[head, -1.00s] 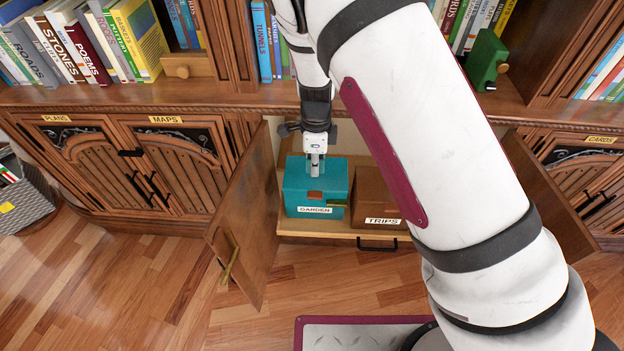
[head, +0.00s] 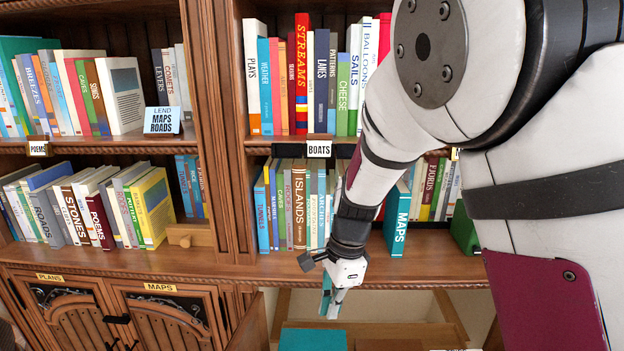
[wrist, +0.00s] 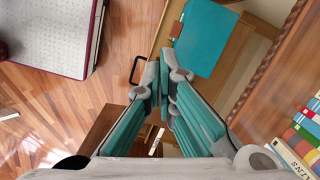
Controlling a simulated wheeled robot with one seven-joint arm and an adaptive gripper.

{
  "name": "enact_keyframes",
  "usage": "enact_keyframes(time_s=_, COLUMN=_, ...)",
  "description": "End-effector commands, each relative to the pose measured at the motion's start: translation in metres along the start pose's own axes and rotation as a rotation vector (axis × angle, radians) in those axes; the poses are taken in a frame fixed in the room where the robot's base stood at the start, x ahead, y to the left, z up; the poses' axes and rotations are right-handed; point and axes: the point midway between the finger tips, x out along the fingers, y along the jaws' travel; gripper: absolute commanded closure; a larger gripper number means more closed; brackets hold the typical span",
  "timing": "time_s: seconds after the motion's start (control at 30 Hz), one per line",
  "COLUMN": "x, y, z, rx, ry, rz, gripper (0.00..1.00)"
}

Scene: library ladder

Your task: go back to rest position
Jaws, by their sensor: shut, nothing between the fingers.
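My gripper (head: 332,301) is shut and empty in the head view. It hangs pointing down in front of the bookcase, above the open lower cupboard. In the wrist view its closed fingers (wrist: 161,85) point toward the cupboard drawer.
The shelf edge (head: 430,268) runs close behind my gripper, with rows of books above. A teal MAPS book (head: 397,218) stands near my forearm. Closed cupboard doors (head: 160,320) are at lower left.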

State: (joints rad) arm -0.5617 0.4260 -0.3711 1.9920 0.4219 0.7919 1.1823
Motion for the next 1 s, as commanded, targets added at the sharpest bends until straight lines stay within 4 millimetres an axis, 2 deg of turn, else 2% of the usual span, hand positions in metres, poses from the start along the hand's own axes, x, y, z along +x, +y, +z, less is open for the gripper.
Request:
enact_keyframes(time_s=0.03, x=-0.024, y=0.011, z=-0.002, rx=-0.052, ry=-0.014, rz=-0.022, gripper=1.0)
enact_keyframes(time_s=0.2, x=-0.084, y=0.051, z=-0.009, rx=-0.263, ry=-0.028, rz=-0.081, gripper=1.0)
enact_keyframes(time_s=0.4, x=-0.143, y=0.105, z=-0.017, rx=-0.519, ry=0.008, rz=-0.151, gripper=1.0)
enact_keyframes(time_s=0.5, x=-0.166, y=0.135, z=-0.02, rx=-0.648, ry=0.048, rz=-0.178, gripper=1.0)
enact_keyframes(time_s=0.7, x=-0.201, y=0.197, z=-0.026, rx=-0.896, ry=0.167, rz=-0.207, gripper=1.0)
enact_keyframes(time_s=0.9, x=-0.219, y=0.254, z=-0.032, rx=-1.116, ry=0.315, rz=-0.183, gripper=1.0)
enact_keyframes(time_s=1.0, x=-0.222, y=0.273, z=-0.034, rx=-1.193, ry=0.374, rz=-0.158, gripper=1.0)
